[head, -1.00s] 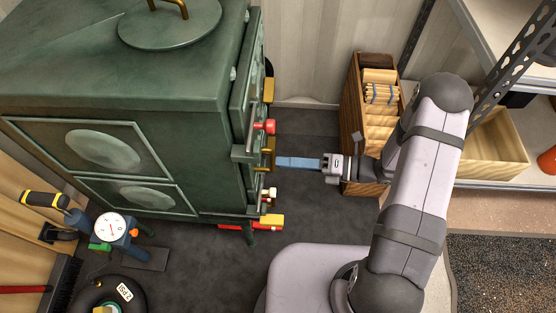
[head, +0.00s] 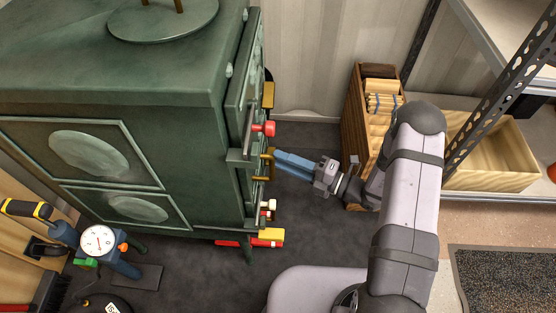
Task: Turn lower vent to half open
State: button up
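A dark green stove (head: 130,75) fills the left side of the head view, and its front faces right and is seen nearly edge-on. Several fittings stick out from that front: a red knob (head: 265,129), a brass handle (head: 266,168) below it, and small white-and-red knobs (head: 267,208) lower down. I cannot tell which fitting is the lower vent or how far open it is. My gripper (head: 277,160) has blue fingers, with the tips right beside the brass handle. Contact and finger gap are not clear.
A yellow-and-red piece (head: 268,237) sits low at the stove front. A wooden crate (head: 353,125) of split wood stands behind my gripper. A metal shelf with a wooden bin (head: 500,155) is at right.

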jog(key=shift+x, duration=1.1)
grip_shut()
jog(key=shift+f+n+y+b, duration=0.15)
jog(key=shift+n+y+b, duration=0.55)
jog(key=shift+n, duration=1.5)
